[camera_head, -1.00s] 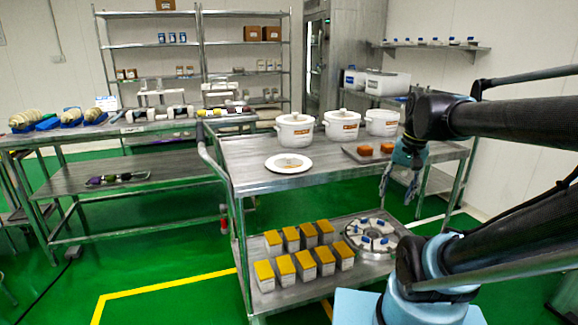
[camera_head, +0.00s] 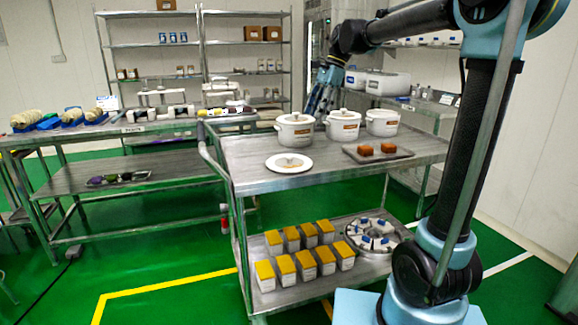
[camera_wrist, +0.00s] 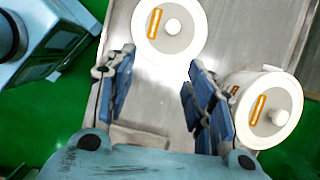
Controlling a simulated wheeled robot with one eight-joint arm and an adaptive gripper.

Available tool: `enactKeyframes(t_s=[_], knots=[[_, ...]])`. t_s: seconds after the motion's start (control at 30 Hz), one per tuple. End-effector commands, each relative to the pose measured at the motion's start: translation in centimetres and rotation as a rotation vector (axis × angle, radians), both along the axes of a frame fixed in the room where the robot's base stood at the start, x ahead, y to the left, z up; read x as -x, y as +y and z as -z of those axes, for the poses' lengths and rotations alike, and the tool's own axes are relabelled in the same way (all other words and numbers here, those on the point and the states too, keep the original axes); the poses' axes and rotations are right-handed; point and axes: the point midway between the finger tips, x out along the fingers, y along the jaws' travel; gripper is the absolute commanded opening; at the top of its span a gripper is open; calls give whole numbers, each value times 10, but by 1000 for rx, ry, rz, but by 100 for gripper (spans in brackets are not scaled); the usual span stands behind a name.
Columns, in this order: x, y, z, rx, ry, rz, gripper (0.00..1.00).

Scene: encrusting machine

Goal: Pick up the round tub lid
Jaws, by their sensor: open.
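Three white lidded tubs stand on the cart's upper shelf in the head view: left tub (camera_head: 295,133), middle tub (camera_head: 342,126) and right tub (camera_head: 382,123). Each round white lid has a knob, such as the left lid (camera_head: 295,118) and middle lid (camera_head: 343,113). A flat white disc (camera_head: 289,166) lies in front of the left tub; I cannot tell whether it is a lid or a plate. My gripper (camera_head: 315,112) points down near the left and middle tubs. In the wrist view its open, empty fingers (camera_wrist: 160,88) have one lid (camera_wrist: 170,25) above and another (camera_wrist: 266,108) at right.
The lower shelf holds several yellow-topped boxes (camera_head: 304,263) and a round rack (camera_head: 373,237). White bins (camera_head: 375,82) stand behind. The upper shelf's front right is clear.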

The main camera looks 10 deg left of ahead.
Motion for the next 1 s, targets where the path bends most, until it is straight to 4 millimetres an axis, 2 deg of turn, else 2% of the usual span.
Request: enactKeyframes(t_s=[0.1, 0.27, 0.37, 0.8, 1.0], knots=[[-7, 19, -5, 2, 33, 30, 49], [-10, 31, -2, 2, 52, 52, 49], [-7, 35, 9, 2, 53, 52, 49], [8, 60, 80, 2, 52, 52, 49], [13, 67, 101, 2, 52, 52, 49]])
